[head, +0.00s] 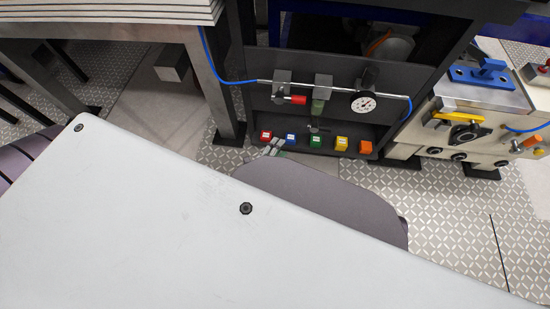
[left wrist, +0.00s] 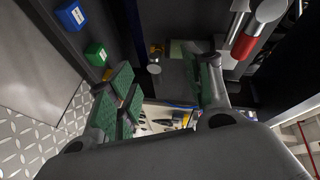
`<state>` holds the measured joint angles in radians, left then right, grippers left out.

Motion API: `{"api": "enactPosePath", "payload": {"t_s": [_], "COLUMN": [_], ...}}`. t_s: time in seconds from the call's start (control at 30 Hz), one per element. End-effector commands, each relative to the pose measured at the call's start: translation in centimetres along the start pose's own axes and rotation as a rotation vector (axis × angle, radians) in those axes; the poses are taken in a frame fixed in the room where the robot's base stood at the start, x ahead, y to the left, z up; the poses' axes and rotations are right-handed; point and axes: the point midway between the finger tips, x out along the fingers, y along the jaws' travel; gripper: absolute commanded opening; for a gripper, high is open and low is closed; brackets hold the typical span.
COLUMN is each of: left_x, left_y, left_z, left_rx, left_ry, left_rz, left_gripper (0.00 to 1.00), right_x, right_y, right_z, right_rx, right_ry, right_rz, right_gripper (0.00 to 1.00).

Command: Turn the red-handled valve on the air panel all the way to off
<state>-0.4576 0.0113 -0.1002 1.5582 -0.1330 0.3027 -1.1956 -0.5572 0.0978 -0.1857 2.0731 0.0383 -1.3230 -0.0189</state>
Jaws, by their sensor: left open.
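The red-handled valve (head: 298,99) is on the thin pipe across the dark air panel (head: 345,78), left of a round white gauge (head: 363,102). Its red handle points sideways to the right in the head view. In the left wrist view the red handle (left wrist: 243,47) shows at the upper right, beyond the fingers and apart from them. My left gripper (head: 273,147) shows small below the valve, by the panel's lower left edge. In the left wrist view my left gripper (left wrist: 166,88) has its green-padded fingers spread, with nothing held between them. My right gripper is out of view.
A row of coloured blocks, including a green one (head: 316,141) and a red one (head: 266,136), lines the panel's lower ledge. A cream machine (head: 470,120) with a yellow handle stands at right. A dark post (head: 222,75) stands left of the panel.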

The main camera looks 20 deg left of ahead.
Motion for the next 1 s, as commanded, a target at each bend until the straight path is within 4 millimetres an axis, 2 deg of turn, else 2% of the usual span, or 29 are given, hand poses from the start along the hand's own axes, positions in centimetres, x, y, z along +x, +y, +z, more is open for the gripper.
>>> {"api": "enactPosePath", "payload": {"t_s": [0.6,1.0], "left_x": [-1.7,-2.0], "left_y": [3.8,4.6], "left_z": [0.8,1.0], "left_rx": [-0.150,-0.178], "left_ry": [-0.047,-0.059], "left_rz": [0.147,0.172], "left_gripper": [0.50,0.50], "right_x": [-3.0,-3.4], "right_y": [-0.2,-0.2], "right_z": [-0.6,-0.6], "right_rx": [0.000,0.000], "right_ry": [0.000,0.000], "right_rz": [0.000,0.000], "right_gripper": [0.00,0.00]}}
